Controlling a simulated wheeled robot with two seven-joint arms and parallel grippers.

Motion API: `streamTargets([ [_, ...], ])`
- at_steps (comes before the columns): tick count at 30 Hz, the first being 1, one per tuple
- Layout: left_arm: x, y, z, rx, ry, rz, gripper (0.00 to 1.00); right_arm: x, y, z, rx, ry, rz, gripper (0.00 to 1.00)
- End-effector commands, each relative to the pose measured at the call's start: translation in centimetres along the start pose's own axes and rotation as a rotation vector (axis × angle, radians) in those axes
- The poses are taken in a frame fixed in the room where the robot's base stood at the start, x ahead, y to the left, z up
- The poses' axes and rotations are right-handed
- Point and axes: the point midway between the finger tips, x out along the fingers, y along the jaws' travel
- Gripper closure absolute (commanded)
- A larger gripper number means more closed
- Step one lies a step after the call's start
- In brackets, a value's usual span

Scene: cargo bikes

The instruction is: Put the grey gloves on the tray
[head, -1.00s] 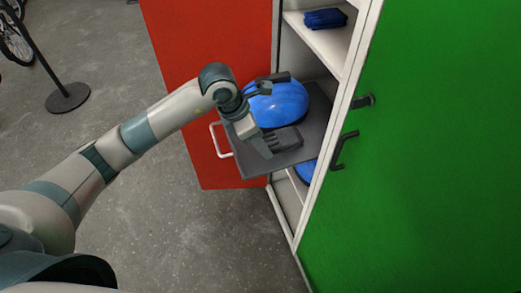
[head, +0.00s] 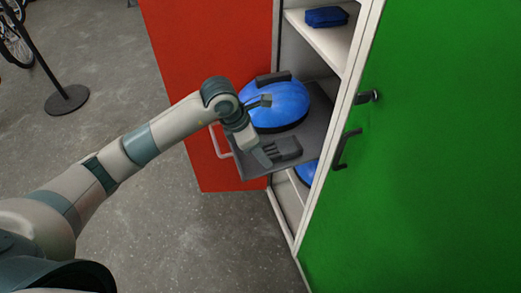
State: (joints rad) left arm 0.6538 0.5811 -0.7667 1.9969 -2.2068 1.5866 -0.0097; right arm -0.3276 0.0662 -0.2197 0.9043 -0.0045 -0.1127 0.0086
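A dark grey, finger-shaped bundle that looks like the grey gloves (head: 286,149) lies at the front of the dark grey tray (head: 314,140), which sticks out of the open cabinet. My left gripper (head: 262,130) is over the tray's front left part. Its two fingers are spread apart: one is by the blue helmet, the other close beside the gloves. I cannot tell whether that finger touches them. The space between the fingers looks empty. My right gripper is not in view.
The blue helmet (head: 278,106) fills the tray's back part, with a dark piece (head: 273,79) at its top. A dark blue pouch (head: 326,17) lies on the shelf above. An open red door (head: 210,50) and a green door (head: 430,150) flank the cabinet. Floor in front is clear.

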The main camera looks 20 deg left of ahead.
Motion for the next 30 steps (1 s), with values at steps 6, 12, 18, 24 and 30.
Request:
streamTargets([
  [6, 0.01, 0.01, 0.02, 0.000, -0.001, 0.000, 0.72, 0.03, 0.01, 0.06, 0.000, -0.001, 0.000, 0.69],
  [12, 0.10, 0.01, -0.03, 0.000, 0.000, 0.000, 0.44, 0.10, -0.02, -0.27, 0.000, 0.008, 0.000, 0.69],
  [18, 0.09, 0.01, -0.03, 0.000, 0.000, 0.000, 0.30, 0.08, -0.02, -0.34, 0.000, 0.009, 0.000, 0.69],
  [24, 0.05, 0.01, -0.02, 0.000, 0.000, 0.000, 0.30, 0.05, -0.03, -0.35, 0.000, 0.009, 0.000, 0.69],
  [30, -0.42, 0.03, 0.07, 0.000, 0.000, 0.001, 0.30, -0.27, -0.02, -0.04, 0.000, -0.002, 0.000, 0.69],
])
